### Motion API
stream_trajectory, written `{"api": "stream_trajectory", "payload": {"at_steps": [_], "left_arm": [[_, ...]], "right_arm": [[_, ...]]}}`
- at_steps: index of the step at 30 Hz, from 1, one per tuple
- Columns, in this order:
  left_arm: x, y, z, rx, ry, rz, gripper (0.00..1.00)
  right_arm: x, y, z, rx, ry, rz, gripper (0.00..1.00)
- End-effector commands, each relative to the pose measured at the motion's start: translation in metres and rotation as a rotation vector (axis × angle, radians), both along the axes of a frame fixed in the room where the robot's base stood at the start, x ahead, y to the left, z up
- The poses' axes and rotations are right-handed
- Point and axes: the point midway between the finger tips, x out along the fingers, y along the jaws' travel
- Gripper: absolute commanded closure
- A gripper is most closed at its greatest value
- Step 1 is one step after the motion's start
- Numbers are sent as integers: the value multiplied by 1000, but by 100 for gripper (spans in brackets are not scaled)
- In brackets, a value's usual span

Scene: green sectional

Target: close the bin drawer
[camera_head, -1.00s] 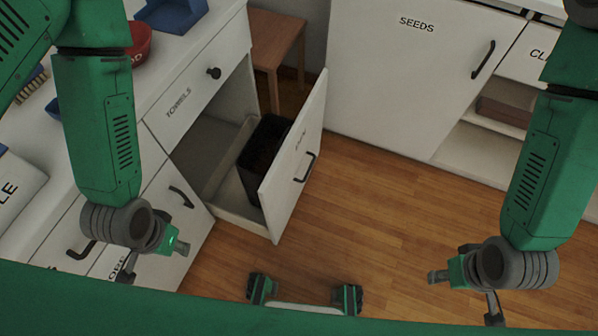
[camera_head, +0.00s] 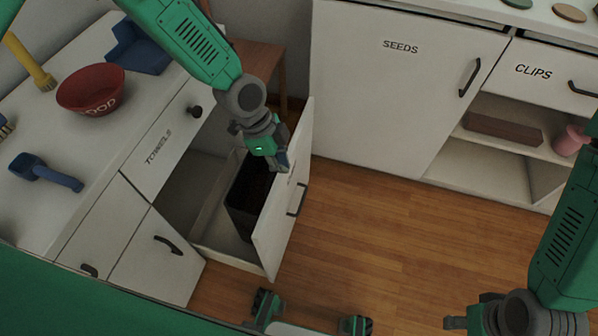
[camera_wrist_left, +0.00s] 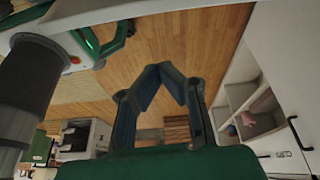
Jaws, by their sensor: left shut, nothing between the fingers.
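The bin drawer (camera_head: 272,238) stands pulled out from the white cabinet, its tall white front panel facing right with a dark handle (camera_head: 296,200). A black bin (camera_head: 240,205) sits inside it, behind the panel. My left gripper (camera_head: 282,162) is at the upper part of the drawer front, overlapping it in the head view; I cannot tell whether it touches. It is shut and empty, and its fingers meet at the tips in the left wrist view (camera_wrist_left: 163,70). My right gripper (camera_head: 458,322) is low at the bottom right, partly cut off, away from the drawer.
The TOWELS drawer (camera_head: 165,140) above is shut. A red bowl (camera_head: 92,92), a blue scoop (camera_head: 45,172) and a yellow-handled brush (camera_head: 30,62) lie on the counter. A wooden stool (camera_head: 258,60) stands behind the drawer. The wooden floor (camera_head: 380,225) to the right is clear.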

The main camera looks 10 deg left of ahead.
Motion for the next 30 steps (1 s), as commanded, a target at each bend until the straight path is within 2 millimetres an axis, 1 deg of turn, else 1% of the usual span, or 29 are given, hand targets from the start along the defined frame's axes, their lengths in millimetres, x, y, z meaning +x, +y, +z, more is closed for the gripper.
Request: {"api": "stream_trajectory", "payload": {"at_steps": [1,2,5,8,15,19,21,24,30], "left_arm": [[7,0,3,5,-16,-35,100],[10,-1,3,7,-21,-49,100],[11,-4,-3,12,-25,-68,100],[10,-9,-19,12,-22,-65,100],[9,-24,-69,8,-21,-63,100],[9,-31,-94,5,-22,-60,100],[11,-17,-90,4,-25,-53,100],[11,-5,-89,5,-24,-56,100],[11,7,-89,7,-22,-59,100]], "right_arm": [[0,0,-1,0,0,0,60],[0,0,-1,0,0,0,60],[0,0,-3,0,0,0,60],[0,0,-6,0,0,0,60],[0,0,-15,0,0,0,60],[0,0,-20,0,0,0,60],[0,0,-19,0,0,0,60],[0,0,-18,0,0,0,60],[0,0,-19,0,0,0,60]]}}
